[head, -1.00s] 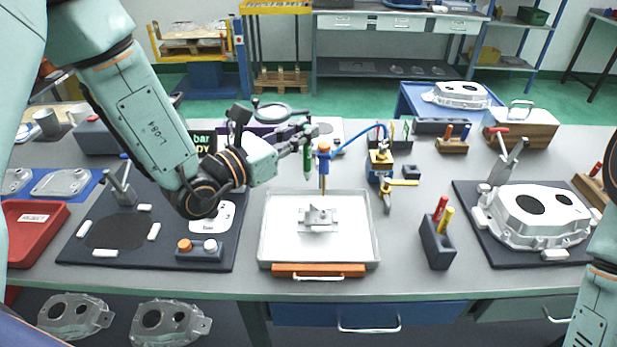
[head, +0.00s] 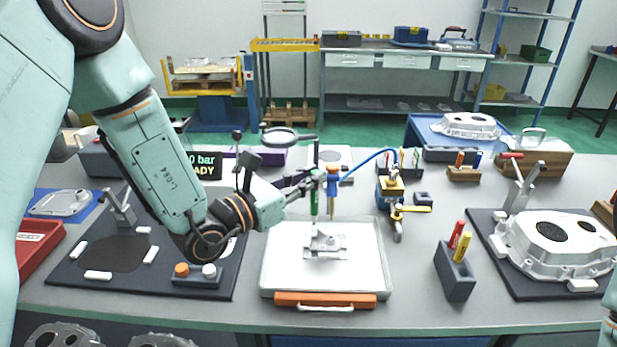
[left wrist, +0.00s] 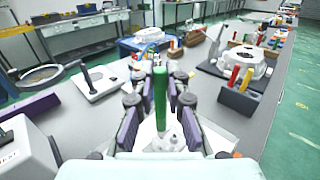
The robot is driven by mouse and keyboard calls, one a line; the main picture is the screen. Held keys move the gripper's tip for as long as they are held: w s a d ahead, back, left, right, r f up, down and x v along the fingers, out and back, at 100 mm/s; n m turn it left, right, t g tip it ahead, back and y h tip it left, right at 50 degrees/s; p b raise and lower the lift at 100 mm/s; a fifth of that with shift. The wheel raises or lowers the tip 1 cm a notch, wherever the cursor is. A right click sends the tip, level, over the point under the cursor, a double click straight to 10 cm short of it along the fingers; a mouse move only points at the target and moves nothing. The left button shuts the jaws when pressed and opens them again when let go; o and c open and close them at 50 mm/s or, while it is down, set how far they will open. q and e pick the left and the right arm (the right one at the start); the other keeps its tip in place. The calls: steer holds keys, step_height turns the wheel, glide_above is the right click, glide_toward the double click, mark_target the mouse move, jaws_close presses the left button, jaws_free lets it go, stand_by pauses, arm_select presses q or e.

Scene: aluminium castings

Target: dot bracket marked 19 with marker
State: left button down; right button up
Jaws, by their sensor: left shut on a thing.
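My left gripper (head: 312,188) is shut on a green marker (head: 314,207), which stands upright with its lower end down. In the left wrist view the marker (left wrist: 160,95) sits between the two finger pads. A grey metal bracket (head: 325,245) lies on the white tray (head: 278,268), just below the marker. The lower end of the marker is at or just above the bracket's top edge; I cannot tell whether they touch. No number on the bracket is readable. My right gripper is out of view.
A blue-handled tool (head: 333,180) on a stand with a blue hose is close behind the marker. A dark holder (head: 455,275) with red and yellow markers stands right of the tray. A large casting (head: 555,245) lies on a dark mat further right.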

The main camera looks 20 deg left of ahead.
arm_select(q)
steer(key=shift+s+f+b, duration=0.1)
steer(key=shift+f+b, duration=0.6)
steer(key=shift+b, duration=0.05)
stand_by(2.6)
step_height(320, 180, up, 7)
steer(key=p, duration=0.4)
steer(key=shift+r+p, duration=0.2)
steer(key=shift+p, duration=0.1)
steer(key=shift+f, duration=0.1)
stand_by(0.9)
